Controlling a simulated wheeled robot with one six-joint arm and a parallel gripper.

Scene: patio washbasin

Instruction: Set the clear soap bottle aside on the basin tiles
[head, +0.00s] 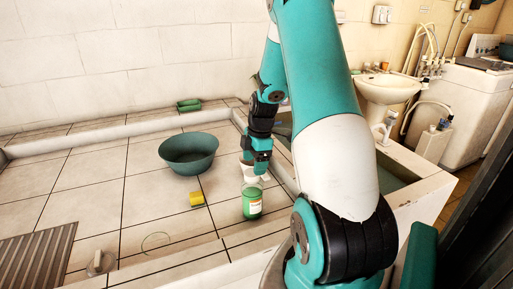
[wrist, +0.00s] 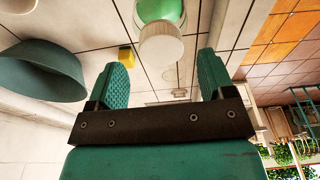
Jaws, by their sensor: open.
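The clear soap bottle (head: 252,202) holds green liquid and has a pale label. It stands upright on the basin tiles (head: 140,205), just below my gripper in the head view. In the wrist view the soap bottle's (wrist: 160,12) pale round cap faces the camera, lined up with the gap between my fingers but beyond their tips. My gripper (head: 256,172) points down above and slightly behind the bottle. Its two teal fingers (wrist: 163,68) are spread with nothing between them. The exact gap from fingers to cap is hard to tell.
A dark green tub (head: 188,150) and a yellow sponge (head: 196,199) are to the left. A clear round thing (head: 156,242) and a grey grate (head: 38,258) lie at front left. Tiles left of the sponge are bare.

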